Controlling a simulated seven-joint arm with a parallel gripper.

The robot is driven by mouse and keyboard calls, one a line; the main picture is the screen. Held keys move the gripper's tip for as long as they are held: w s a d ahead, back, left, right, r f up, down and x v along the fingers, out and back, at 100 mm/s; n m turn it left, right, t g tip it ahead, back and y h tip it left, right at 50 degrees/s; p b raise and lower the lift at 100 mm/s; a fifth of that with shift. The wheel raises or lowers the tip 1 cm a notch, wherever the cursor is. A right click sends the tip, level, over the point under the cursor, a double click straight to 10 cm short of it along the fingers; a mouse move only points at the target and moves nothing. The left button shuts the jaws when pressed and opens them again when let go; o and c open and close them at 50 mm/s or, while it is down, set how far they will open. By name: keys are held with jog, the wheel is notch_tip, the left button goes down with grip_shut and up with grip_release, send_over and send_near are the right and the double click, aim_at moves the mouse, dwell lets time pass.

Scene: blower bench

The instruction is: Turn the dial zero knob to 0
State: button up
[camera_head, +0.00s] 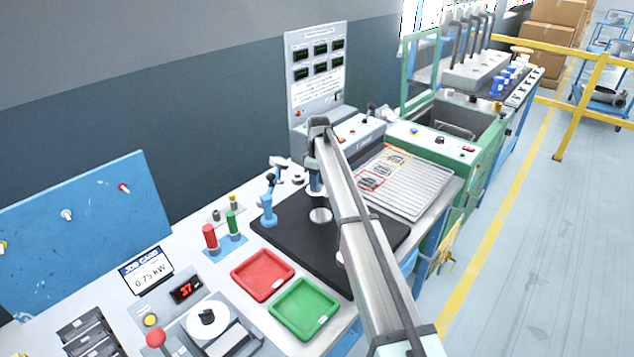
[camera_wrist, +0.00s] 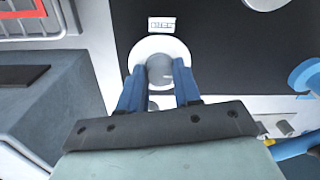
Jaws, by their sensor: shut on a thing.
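The dial zero knob (camera_wrist: 160,70) is a round grey knob on a white disc in the wrist view, at the edge of the black plate. A small white label (camera_wrist: 161,25) with dark marks sits just above it; I cannot read it. My gripper (camera_wrist: 158,82) has its two blue fingers on either side of the knob and is shut on it. In the head view my gripper (camera_head: 316,186) is over the back of the black plate (camera_head: 285,228); there the knob is hidden and its angle cannot be told.
A blue stand (camera_head: 268,208) is left of my gripper. A red tray (camera_head: 263,274) and a green tray (camera_head: 304,309) lie in front of the plate. A ribbed light tray (camera_head: 425,190) is to the right. A grey control box (camera_head: 362,132) stands behind.

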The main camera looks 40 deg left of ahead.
jog(key=c, duration=0.4)
jog(key=shift+m, duration=0.4)
jog(key=m, duration=0.7)
jog(key=shift+m, duration=0.3)
jog(key=m, duration=0.9)
jog(key=shift+y, duration=0.3)
jog(key=shift+m, duration=0.3)
